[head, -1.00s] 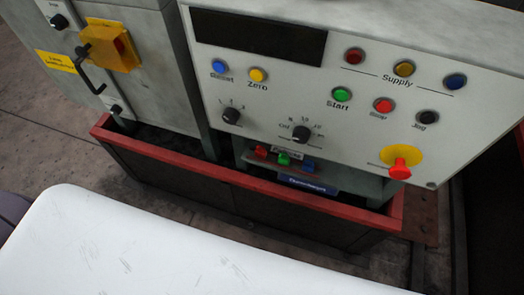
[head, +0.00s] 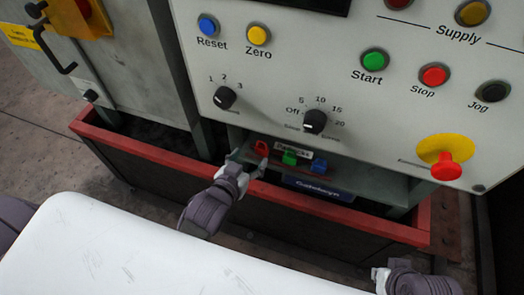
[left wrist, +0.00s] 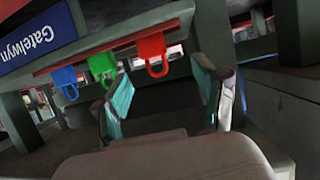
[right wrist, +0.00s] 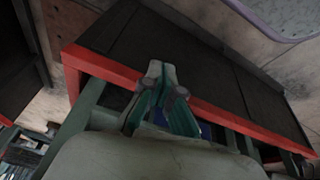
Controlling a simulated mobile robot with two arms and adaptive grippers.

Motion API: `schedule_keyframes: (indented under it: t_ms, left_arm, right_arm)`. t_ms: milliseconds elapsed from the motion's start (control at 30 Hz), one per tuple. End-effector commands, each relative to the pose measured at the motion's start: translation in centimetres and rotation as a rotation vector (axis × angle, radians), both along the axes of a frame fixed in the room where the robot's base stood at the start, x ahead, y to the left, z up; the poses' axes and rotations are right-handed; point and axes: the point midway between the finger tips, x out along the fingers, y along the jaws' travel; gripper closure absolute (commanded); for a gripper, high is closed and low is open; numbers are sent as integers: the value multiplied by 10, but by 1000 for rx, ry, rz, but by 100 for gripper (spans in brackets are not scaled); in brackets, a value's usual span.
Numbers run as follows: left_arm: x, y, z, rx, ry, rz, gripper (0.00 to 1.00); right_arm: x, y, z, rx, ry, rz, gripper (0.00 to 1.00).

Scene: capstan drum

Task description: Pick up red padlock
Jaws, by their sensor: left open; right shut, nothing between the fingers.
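The red padlock (head: 262,147) hangs at the left end of a small rack under the control panel. It also shows in the left wrist view (left wrist: 152,52), with its body up and its shackle down in that picture. My left gripper (head: 249,167) is open just in front of and below the red padlock. In the left wrist view its fingers (left wrist: 162,95) are spread wide with nothing between them, and the padlock appears beyond them, in line with the gap. My right gripper (right wrist: 160,85) is shut and empty; in the head view it only partly shows at the bottom right (head: 381,279).
A green padlock (head: 289,158) and a blue padlock (head: 318,166) hang right of the red one. A blue "Gatelwyn" label (head: 318,188) lies below. The control panel (head: 270,85) overhangs the rack. A red-edged rail (head: 330,216) runs in front.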

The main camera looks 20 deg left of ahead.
Motion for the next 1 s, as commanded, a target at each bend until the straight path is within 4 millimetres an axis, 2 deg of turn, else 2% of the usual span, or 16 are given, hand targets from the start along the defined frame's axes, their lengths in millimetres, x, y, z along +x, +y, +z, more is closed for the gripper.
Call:
schedule_keyframes:
  t_ms: [100,267,500,600,733,967,1000]
  left_arm:
    - [16,-2,-9,-1,0,0,29]
    - [25,-3,-12,-2,1,0,29]
    - [54,-15,-29,-3,-1,-1,29]
    - [63,-15,-32,-1,1,-1,29]
    - [69,-15,-34,-1,2,-1,29]
    - [70,-15,-34,-1,2,-1,29]
    - [70,-15,-34,-1,2,-1,34]
  right_arm:
    - [-1,0,-4,0,1,0,100]
    - [-1,0,-5,-1,0,0,100]
    - [-1,0,-22,-1,0,0,100]
    - [17,5,-16,16,-83,7,100]
    - [27,8,-13,27,-134,10,100]
    - [29,8,-12,28,-142,11,100]
    - [29,8,-12,28,-142,11,100]
